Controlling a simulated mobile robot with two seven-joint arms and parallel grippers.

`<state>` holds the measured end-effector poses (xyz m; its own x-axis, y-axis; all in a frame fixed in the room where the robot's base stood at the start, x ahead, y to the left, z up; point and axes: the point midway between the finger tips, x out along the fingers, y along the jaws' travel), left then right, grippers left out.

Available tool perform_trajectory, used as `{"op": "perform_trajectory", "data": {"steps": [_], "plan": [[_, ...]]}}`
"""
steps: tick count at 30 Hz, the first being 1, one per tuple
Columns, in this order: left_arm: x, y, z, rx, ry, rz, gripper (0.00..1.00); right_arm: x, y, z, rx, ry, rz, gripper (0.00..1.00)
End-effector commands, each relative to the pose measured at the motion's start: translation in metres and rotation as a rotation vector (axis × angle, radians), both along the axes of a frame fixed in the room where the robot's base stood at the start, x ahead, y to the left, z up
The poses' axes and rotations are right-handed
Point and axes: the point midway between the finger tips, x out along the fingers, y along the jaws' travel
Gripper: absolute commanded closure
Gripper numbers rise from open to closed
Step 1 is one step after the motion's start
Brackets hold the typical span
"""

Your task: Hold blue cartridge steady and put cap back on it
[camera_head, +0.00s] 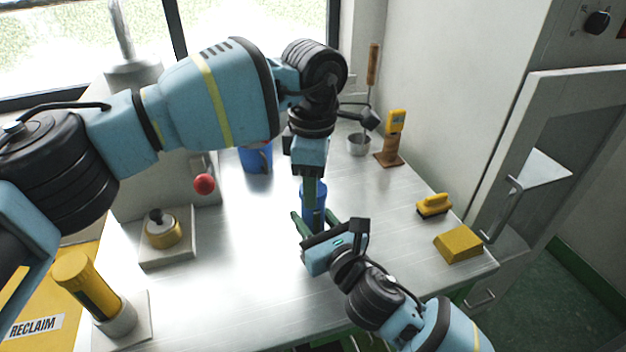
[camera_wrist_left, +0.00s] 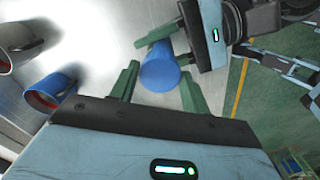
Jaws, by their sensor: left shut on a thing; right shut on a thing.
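The blue cartridge (camera_head: 314,194) stands upright over the bench in the head view. My right gripper (camera_head: 312,222) comes from the lower right and is shut on the cartridge's lower part. My left gripper (camera_head: 309,184) points down from above, shut on the cap at the cartridge's upper end. In the left wrist view, the smooth blue round end of the cap (camera_wrist_left: 160,74) sits between my left gripper's green fingers (camera_wrist_left: 157,86). My right gripper's fingers (camera_wrist_left: 168,36) show just beyond it. The seam between cap and cartridge is hidden, so I cannot tell whether they touch.
A blue container (camera_head: 257,158) stands behind, left of the cartridge. A red ball knob (camera_head: 204,184) and a yellow-topped fixture (camera_head: 163,231) are at left. A yellow brush (camera_head: 433,206) and yellow block (camera_head: 459,244) lie at right. The bench's middle front (camera_head: 250,290) is clear.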

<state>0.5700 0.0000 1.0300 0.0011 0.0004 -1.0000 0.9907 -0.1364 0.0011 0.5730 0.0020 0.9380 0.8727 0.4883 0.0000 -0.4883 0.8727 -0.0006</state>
Motion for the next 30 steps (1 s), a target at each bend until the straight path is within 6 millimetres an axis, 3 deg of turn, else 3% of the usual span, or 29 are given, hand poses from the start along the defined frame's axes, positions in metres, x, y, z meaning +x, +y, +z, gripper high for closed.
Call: {"op": "perform_trajectory", "data": {"steps": [1, 2, 7, 19, 30], "plan": [[0.000, 0.000, 0.000, 0.000, 0.000, 0.000, 0.81, 0.000, 0.000, -0.001, -0.001, 0.002, 0.000, 1.00], [0.000, 0.000, 0.000, 0.000, 0.000, 0.001, 0.51, 0.000, 0.000, -0.001, -0.001, 0.002, 0.000, 1.00], [0.000, 0.000, 0.000, 0.000, 0.000, 0.002, 0.29, 0.000, 0.000, -0.001, 0.000, 0.001, 0.000, 1.00], [0.000, 0.000, 0.008, -0.001, -0.002, 0.004, 0.28, 0.000, 0.000, -0.001, 0.000, 0.001, 0.000, 1.00], [0.000, -0.001, 0.075, -0.001, -0.003, 0.004, 0.28, 0.000, 0.000, -0.001, 0.000, 0.001, 0.000, 1.00]]}}
